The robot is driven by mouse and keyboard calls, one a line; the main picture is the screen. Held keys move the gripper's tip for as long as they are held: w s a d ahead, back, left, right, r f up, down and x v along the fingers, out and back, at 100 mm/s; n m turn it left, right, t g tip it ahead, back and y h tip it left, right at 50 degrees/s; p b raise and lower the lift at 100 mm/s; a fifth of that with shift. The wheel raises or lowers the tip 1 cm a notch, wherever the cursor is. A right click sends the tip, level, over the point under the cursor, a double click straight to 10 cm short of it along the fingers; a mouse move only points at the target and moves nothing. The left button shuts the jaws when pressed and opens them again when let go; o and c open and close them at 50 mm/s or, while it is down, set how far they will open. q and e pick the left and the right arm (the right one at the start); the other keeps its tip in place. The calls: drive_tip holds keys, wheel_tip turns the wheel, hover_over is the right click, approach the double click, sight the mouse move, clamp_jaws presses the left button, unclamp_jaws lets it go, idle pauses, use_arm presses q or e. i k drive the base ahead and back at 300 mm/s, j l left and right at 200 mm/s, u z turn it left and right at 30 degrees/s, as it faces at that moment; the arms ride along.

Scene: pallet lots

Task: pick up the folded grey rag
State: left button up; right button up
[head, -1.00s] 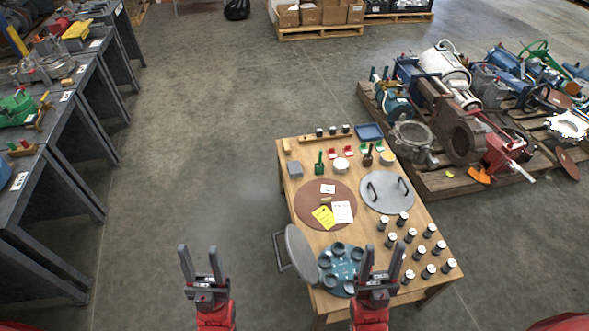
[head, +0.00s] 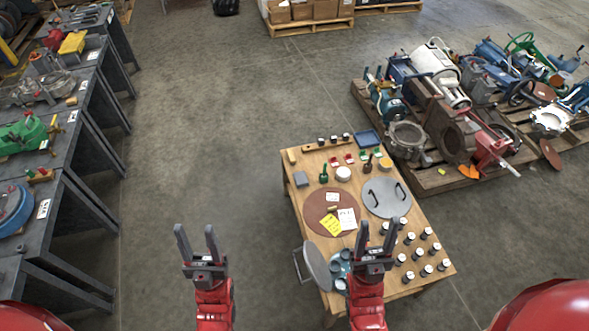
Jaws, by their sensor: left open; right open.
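A small grey folded square, which looks like the folded grey rag (head: 301,179), lies flat near the left edge of the wooden table (head: 296,204), towards its far end. My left gripper (head: 196,232) is open and empty, over the floor to the left of the table. My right gripper (head: 376,226) is open and empty, in front of the near part of the table in the picture. It hides part of the tabletop and some small jars. Neither gripper is near the rag.
The table also holds a brown disc (head: 311,211), a grey lid with handles (head: 378,207), several jars (head: 427,234) and a blue tray (head: 366,139). Dark workbenches (head: 85,160) stand left; a loaded pallet (head: 437,181) is right. Floor between is clear.

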sight(300, 178)
drive_tip(key=i+j+z, duration=0.1)
drive_tip(key=i+j, duration=0.3)
drive_tip(key=i+j+z, duration=0.1)
drive_tip(key=i+j, duration=0.3)
drive_tip(key=j, duration=0.25)
drive_tip(key=i+j, duration=0.15)
drive_tip(key=i, duration=0.2)
